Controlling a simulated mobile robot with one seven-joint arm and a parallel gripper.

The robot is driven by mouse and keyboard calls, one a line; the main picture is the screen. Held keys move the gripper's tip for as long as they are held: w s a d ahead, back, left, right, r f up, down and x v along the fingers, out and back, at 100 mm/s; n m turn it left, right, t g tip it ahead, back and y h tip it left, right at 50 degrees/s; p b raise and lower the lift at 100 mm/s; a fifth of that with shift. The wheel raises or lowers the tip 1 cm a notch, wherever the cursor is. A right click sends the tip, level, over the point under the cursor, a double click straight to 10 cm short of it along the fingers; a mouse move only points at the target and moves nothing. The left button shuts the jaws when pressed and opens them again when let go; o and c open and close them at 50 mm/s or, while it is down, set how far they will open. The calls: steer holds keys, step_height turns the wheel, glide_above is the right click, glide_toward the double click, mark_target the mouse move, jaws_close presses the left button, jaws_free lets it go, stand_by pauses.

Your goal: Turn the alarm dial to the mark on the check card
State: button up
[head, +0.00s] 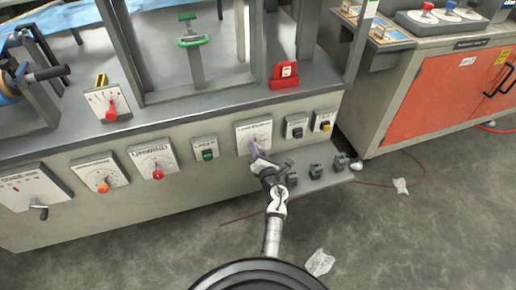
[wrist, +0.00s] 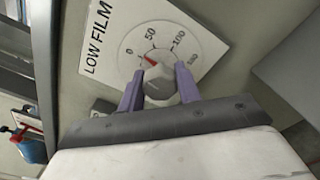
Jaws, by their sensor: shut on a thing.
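The alarm dial is the grey knob (wrist: 158,86) on a white plate (wrist: 95,28) lettered LOW FILM, with a scale of 0, 50, 100 and 150. Its red pointer (wrist: 149,60) stands between 0 and 50. In the head view the dial plate (head: 247,130) is on the front panel of the machine. My gripper (wrist: 158,92) has its purple fingers shut on the knob, one on each side. It also shows in the head view (head: 256,152), reaching up to the plate. A red holder with a white card (head: 285,72), perhaps the check card, stands on the machine top; its marking is too small to read.
A green-button switch box (head: 207,153) is left of the dial, and switch boxes with a black (head: 296,131) and a yellow button (head: 325,126) are right of it. A shelf (head: 320,178) with several dark blocks juts out below.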

steer(key=m+p, duration=0.3)
steer(key=m, duration=0.1)
steer(key=shift+r, duration=0.2)
steer(key=shift+f+m+p, duration=0.1)
steer(key=shift+m+p, duration=0.85)
steer(key=shift+m, duration=0.55)
steer(key=o, duration=1)
steer(key=shift+f, duration=0.1)
steer(key=shift+c, duration=0.2)
steer(key=v, duration=1.3)
steer(key=shift+s+p, duration=0.3)
